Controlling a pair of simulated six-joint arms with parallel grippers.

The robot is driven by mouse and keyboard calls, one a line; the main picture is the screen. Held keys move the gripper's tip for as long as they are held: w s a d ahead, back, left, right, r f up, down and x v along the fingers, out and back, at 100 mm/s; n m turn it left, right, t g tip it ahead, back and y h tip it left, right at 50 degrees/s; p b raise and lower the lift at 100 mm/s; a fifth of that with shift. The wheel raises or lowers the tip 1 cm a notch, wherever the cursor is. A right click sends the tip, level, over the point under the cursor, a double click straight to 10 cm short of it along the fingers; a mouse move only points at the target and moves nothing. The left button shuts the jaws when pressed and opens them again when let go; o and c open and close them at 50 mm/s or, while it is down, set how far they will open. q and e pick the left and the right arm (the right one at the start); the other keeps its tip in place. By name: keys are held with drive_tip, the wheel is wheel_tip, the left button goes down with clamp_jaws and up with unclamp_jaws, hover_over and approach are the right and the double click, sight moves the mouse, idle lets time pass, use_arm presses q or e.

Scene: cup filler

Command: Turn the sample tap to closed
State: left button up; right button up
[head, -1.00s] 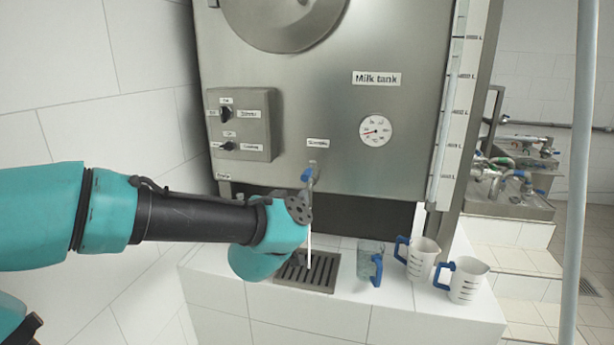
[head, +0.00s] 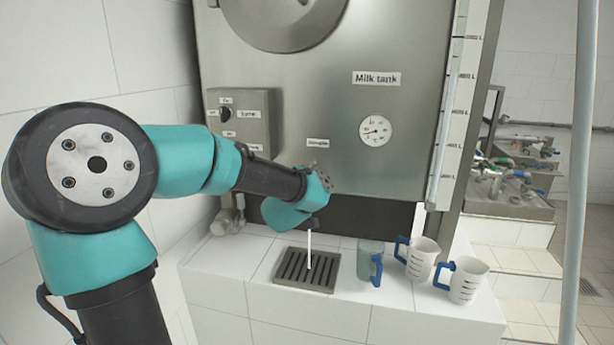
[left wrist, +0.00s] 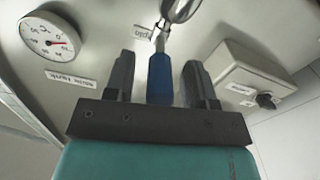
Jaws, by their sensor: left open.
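The sample tap's blue handle (left wrist: 160,82) lies between the two fingers of my left gripper (left wrist: 159,72) in the left wrist view. The fingers stand apart, one on each side of the handle, with small gaps; they do not look closed on it. The metal tap body (left wrist: 176,12) is at the top of that view. In the head view my left gripper (head: 318,182) covers most of the tap. A thin white stream (head: 309,250) falls below it onto the drain grate (head: 280,279). My right gripper is not in view.
The milk tank (head: 345,150) stands behind the tap, with a dial gauge (head: 376,131) and a switch box (head: 259,110). Right of the grate are a clear jug (head: 369,255) and two white jugs (head: 424,252) (head: 468,279) with blue handles.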

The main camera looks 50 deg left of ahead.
use_arm(q)
drive_tip(key=shift+w+a, duration=0.2)
drive_tip(key=shift+w, duration=0.05)
drive_tip(key=shift+c, duration=0.4)
clamp_jaws()
